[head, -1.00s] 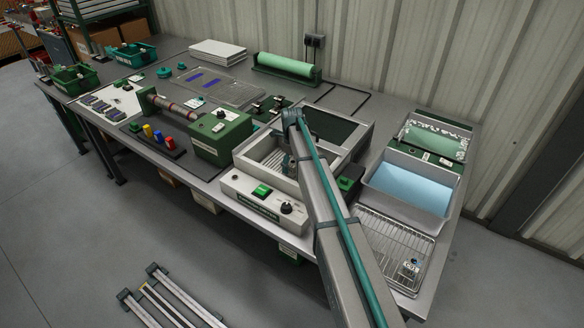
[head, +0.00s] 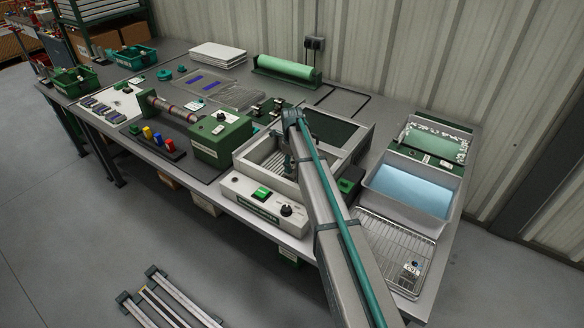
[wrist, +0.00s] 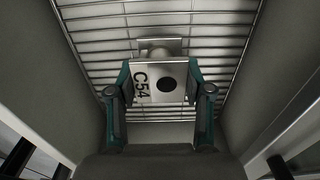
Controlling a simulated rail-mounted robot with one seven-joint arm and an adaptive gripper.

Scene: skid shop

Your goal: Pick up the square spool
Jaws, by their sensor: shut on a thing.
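The square spool (wrist: 150,100) shows in the wrist view with a pale square end plate, a dark round hole and the label C54. A second flange shows behind the near plate. My gripper (wrist: 158,84) is shut on the spool, with one teal finger on each side. Wire bars lie behind the spool; I cannot tell whether it touches them. In the head view my gripper (head: 287,166) reaches down into the open pale box on the bench, and my arm hides much of it. I cannot make out the held spool there.
The box (head: 243,164) has raised walls around a barred floor. A control panel (head: 258,206) stands in front of it. To the right are a tray with blue liquid (head: 408,188) and a wire rack (head: 385,245) bearing a small labelled piece (head: 412,268).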

